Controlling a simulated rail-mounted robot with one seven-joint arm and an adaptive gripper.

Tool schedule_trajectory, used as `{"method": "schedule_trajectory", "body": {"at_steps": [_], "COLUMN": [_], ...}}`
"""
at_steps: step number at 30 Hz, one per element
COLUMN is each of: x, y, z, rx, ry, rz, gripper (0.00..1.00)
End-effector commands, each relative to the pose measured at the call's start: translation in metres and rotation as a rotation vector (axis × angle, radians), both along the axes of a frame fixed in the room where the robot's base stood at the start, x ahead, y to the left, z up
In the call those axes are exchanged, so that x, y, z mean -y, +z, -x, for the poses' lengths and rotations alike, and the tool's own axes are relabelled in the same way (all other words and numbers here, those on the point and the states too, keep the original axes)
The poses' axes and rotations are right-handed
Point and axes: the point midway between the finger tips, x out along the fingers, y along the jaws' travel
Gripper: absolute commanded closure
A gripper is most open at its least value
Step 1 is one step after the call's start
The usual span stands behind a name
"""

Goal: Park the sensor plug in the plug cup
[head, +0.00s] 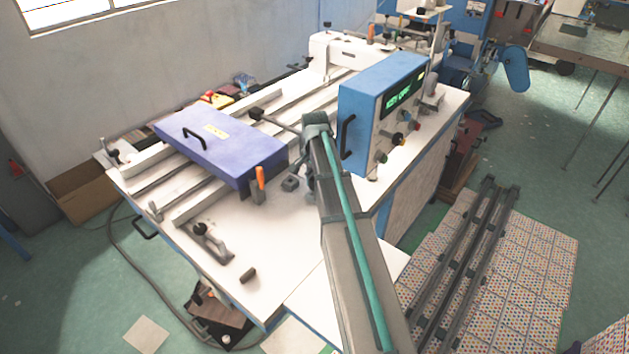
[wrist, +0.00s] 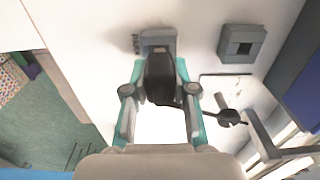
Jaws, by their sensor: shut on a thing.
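In the wrist view, my gripper (wrist: 160,88) is shut on the black sensor plug (wrist: 160,75), with a teal finger on each side of it. A black cable runs from the plug to the lower right. The plug's far end overlaps a grey block (wrist: 157,40) with small markings beside it; I cannot tell whether they touch. There my arm hides the plug.
The purple cover (head: 220,146) lies left of the cup, with an orange-handled clamp (head: 259,183) at its corner. The blue control box (head: 362,117) stands right of my arm. A toggle clamp (head: 212,243) and a small dark cylinder (head: 248,275) are on the white tabletop.

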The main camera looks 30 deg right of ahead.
Motion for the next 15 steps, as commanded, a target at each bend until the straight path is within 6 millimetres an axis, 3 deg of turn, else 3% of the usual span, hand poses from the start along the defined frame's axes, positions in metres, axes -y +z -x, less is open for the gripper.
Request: {"method": "schedule_trajectory", "body": {"at_steps": [15], "x": [0.0], "y": [-0.011], "z": [0.0002], "rx": [-0.001], "ry": [0.0], "rz": [0.0], "gripper": [1.0]}}
